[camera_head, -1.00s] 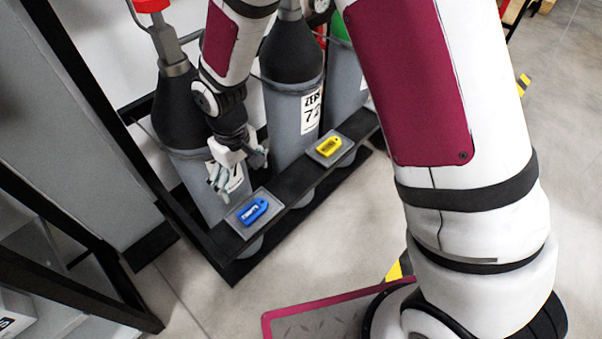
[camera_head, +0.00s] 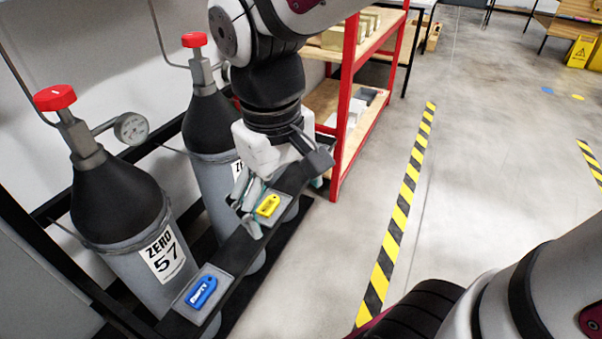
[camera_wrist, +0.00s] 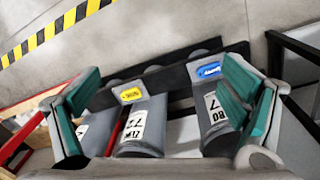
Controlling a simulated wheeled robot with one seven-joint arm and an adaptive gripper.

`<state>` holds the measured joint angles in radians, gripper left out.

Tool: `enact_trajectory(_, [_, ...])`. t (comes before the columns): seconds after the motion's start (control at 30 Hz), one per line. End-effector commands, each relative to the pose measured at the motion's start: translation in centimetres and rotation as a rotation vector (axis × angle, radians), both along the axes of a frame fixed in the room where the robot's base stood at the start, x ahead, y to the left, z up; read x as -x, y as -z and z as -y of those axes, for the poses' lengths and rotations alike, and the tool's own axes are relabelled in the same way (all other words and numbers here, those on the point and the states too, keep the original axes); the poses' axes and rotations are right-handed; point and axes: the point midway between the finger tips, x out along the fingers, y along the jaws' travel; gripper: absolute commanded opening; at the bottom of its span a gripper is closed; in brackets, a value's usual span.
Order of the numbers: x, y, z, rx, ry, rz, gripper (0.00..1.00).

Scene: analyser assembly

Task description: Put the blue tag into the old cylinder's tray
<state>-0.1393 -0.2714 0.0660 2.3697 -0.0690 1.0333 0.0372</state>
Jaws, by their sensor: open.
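The blue tag (camera_head: 202,291), lettered EMPTY, lies in a grey tray (camera_head: 181,309) on the rack's front rail, before the cylinder marked ZERO 57 (camera_head: 117,210). A yellow tag (camera_head: 268,205) lies in the tray in front of the cylinder marked 72 (camera_head: 207,130). My gripper (camera_head: 247,208) is open and empty, with its fingers close to the yellow tag's tray; I cannot tell whether they touch it. In the wrist view, the blue tag (camera_wrist: 209,70) and yellow tag (camera_wrist: 131,94) show between the spread fingers (camera_wrist: 160,100). Nothing visible marks which cylinder is the old one.
Both cylinders have red valve caps, and a gauge (camera_head: 131,128) is beside the left one. A red-framed shelf (camera_head: 347,100) stands behind my gripper. Clear floor with a yellow-black stripe (camera_head: 402,205) lies right of the rack.

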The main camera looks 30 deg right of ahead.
Motion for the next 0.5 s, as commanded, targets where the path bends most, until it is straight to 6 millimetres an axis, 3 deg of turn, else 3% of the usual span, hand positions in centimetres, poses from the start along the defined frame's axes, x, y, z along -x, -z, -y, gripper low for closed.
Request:
enact_trajectory(0.1, [4.3,-1.8,1.8,-0.017,0.067,0.011,0.91])
enact_trajectory(0.3, [10.8,-2.7,3.2,-0.054,0.155,0.011,0.91])
enact_trajectory(0.5, [14.4,-2.6,3.5,-0.080,0.197,0.010,0.91])
